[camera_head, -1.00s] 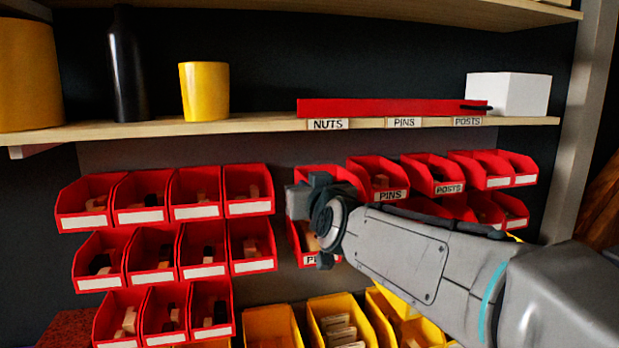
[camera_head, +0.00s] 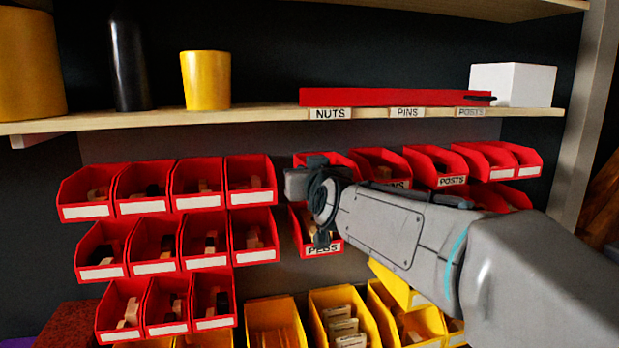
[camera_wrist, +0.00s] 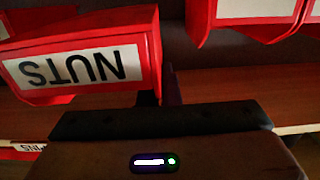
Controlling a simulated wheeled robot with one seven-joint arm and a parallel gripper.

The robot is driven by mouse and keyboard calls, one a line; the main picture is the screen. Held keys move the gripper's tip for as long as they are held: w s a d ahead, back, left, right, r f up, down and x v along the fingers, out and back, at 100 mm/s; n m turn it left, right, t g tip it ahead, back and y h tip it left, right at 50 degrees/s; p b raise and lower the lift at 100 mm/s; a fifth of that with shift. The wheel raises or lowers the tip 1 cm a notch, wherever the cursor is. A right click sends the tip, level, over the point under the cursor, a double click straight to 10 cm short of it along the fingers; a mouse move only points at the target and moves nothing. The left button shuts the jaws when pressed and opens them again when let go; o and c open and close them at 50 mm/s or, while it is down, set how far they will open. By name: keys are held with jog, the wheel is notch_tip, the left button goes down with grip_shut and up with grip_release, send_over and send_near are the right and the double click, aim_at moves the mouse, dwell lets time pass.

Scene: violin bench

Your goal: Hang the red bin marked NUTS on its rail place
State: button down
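The red NUTS bin (camera_wrist: 85,60) fills the upper left of the wrist view, its white label upside down. In the head view, a red bin (camera_head: 343,160) shows partly behind my gripper, below the NUTS shelf label (camera_head: 330,113); its own label is hidden there. My gripper (camera_head: 312,182) is in front of that bin, at its left end. In the wrist view a dark finger (camera_wrist: 172,88) is close beside the NUTS bin's right wall. Whether it touches or pinches the wall cannot be told. The rail behind is hidden.
The red PEGS bin (camera_head: 322,248) hangs just below my gripper. PINS (camera_head: 385,165) and POSTS (camera_head: 440,165) bins hang to the right. Rows of blank-label red bins (camera_head: 250,195) are to the left, yellow bins (camera_head: 338,298) below. A wooden shelf (camera_head: 250,121) runs above.

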aim_at(295, 158)
jog(key=shift+x, duration=2.9)
jog(key=shift+r+x, duration=0.15)
jog(key=shift+x, duration=0.65)
jog(key=shift+r+x, duration=0.15)
jog(key=shift+x, duration=0.65)
dwell(0.3)
jog(key=shift+f+b, duration=0.85)
jog(key=shift+f, duration=0.15)
dwell(0.5)
jog(key=c, duration=1.6)
grip_release()
jog(key=shift+o, duration=0.2)
jog(key=f+v, duration=0.1)
jog(key=v, duration=1.2)
jog(key=s+d+f+m+g+h, duration=0.1)
jog(key=s+d+f+g, duration=0.3)
jog(key=s+f, duration=0.4)
jog(key=s+d+f+m+g+h, duration=0.1)
jog(key=s+d+f+g+h, duration=0.1)
jog(key=s+d+f+g, duration=0.3)
jog(key=s+d+f+m+g+h, duration=0.1)
jog(key=s+d+f+g, duration=0.3)
jog(key=s+f, duration=0.9)
notch_tip(295, 158, down, 3)
jog(key=d, duration=0.3)
jog(key=shift+s+r+h+b, duration=0.15)
jog(key=shift+s+h+b, duration=0.05)
jog(key=shift+h+b, duration=0.2)
